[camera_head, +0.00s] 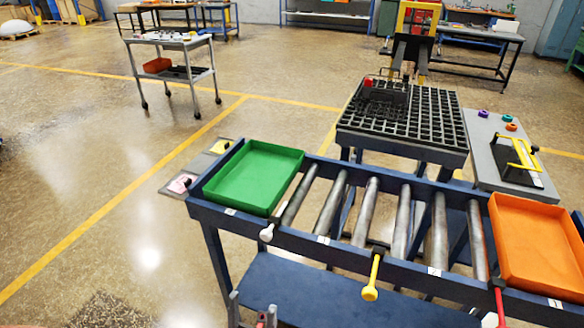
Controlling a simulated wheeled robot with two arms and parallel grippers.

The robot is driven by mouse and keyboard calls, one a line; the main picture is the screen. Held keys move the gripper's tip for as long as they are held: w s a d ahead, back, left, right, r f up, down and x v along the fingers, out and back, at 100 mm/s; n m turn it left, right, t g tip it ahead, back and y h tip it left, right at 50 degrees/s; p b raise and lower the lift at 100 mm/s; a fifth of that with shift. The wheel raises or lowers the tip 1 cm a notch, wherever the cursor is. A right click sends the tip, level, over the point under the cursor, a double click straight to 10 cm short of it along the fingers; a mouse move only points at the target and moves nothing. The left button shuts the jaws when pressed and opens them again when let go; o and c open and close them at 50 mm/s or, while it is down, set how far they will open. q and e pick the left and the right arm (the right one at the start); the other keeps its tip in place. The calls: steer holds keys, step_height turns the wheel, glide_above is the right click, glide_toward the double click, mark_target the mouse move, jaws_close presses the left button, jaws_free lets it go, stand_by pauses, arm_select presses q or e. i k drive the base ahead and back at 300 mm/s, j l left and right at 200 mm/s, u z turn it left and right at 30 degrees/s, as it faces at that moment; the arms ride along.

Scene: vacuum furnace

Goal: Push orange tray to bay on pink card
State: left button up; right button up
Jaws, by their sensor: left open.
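The orange tray (540,243) sits at the right end of a blue roller conveyor (350,259). A green tray (254,177) sits at the left end. The pink card (179,184) lies on a small grey plate beyond the conveyor's left end, with a small dark piece on it. A yellow card (220,146) lies farther back on that plate. My left gripper (253,312) is open at the bottom edge, in front of the conveyor and well apart from the orange tray. It is partly cut off by the frame. My right gripper is not in view.
Bare rollers (364,212) lie between the trays. A white-tipped handle (267,232), a yellow handle (371,279) and a red handle (500,302) stick out along the front rail. A black grid table (440,118) and a grey side table (480,150) stand behind.

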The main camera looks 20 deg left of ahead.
mark_target(539, 248)
steer(key=u, duration=1.25)
steer(key=z, duration=2.35)
steer(key=i+l+u, duration=0.15)
steer(key=k+l, duration=0.05)
steer(key=l, duration=0.05)
